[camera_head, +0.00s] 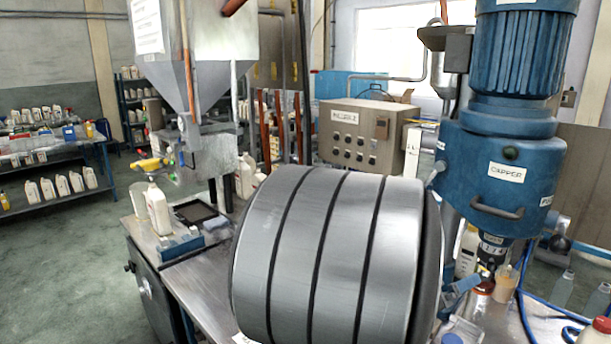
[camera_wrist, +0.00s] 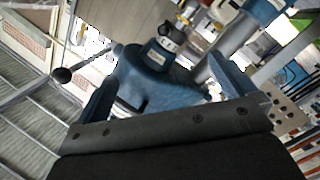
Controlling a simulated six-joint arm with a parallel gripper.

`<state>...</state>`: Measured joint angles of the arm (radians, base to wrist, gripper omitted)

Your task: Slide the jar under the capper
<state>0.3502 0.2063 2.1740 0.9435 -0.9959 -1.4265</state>
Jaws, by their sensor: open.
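The blue capper (camera_head: 490,180) stands at the right in the head view, with a dark chuck (camera_head: 492,248) pointing down. A small jar with reddish-brown contents (camera_head: 484,288) shows low beneath the chuck, partly covered. I cannot tell whether it is centred there or touching anything. My gripper (camera_wrist: 168,60) is in the wrist view, its two blue fingers spread at left and right. No jar can be made out between them. Blue machinery with a dark cylindrical part (camera_wrist: 158,52) shows beyond the fingers.
A tan cup (camera_head: 507,283) stands right of the jar, near blue hoses. A white bottle (camera_head: 159,209) stands on the bench's left end, below the hopper (camera_head: 200,50). A control box (camera_head: 360,137) stands behind. The bench's middle is hidden.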

